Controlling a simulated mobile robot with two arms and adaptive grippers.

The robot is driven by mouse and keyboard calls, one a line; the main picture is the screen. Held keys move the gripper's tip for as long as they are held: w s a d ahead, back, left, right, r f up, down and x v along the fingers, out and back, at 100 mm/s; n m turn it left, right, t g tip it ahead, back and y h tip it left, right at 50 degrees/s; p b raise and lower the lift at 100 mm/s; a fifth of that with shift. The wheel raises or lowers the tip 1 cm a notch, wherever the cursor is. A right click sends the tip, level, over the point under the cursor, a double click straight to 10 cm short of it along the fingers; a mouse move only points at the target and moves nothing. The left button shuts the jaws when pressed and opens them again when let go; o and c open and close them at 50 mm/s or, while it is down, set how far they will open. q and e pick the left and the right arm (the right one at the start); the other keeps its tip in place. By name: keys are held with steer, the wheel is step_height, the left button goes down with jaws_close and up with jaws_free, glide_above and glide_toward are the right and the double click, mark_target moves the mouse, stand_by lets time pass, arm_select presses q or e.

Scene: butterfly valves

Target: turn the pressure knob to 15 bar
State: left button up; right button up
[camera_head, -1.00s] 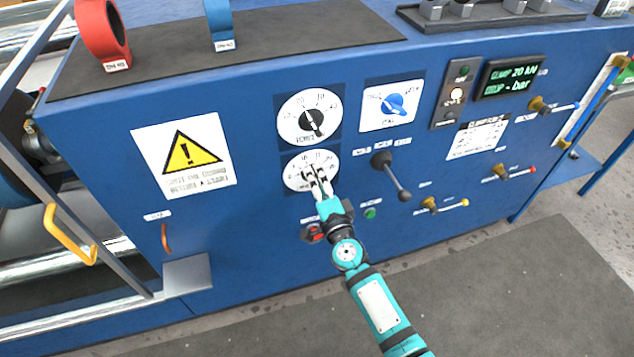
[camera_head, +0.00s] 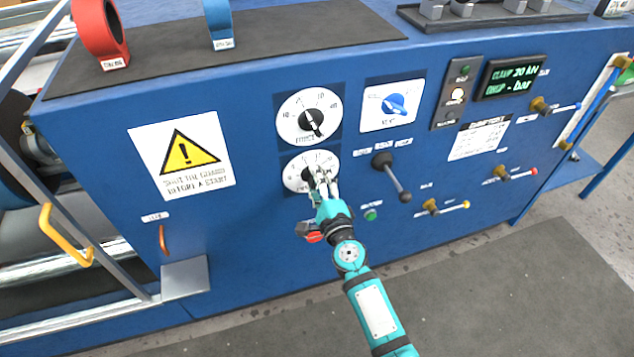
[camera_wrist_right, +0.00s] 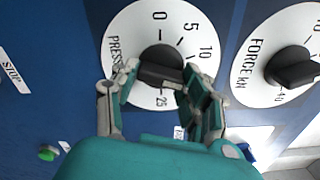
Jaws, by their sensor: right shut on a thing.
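The pressure dial is a white round plate (camera_head: 294,170) low on the blue panel, with a black knob (camera_wrist_right: 160,62) at its middle. The wrist view shows PRESSURE and the numbers 0, 5, 10 and 25; other marks are hidden by my fingers. My right gripper (camera_head: 323,186) is at this dial, shut on the black knob with one finger on each side (camera_wrist_right: 160,78). The knob's bar lies roughly across the wrist view; I cannot tell its exact reading. My left gripper is not in view.
The force dial (camera_head: 291,102) with its black knob is just above. A blue knob (camera_head: 396,103) and a lever (camera_head: 394,178) are to the right. A red button (camera_head: 313,238) sits close below my gripper. The display (camera_head: 509,77) reads clamp 20 kN and a dash for bar.

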steer(key=shift+f, duration=0.1)
steer(key=o, duration=1.2)
steer(key=shift+c, duration=0.2)
steer(key=v, duration=1.2)
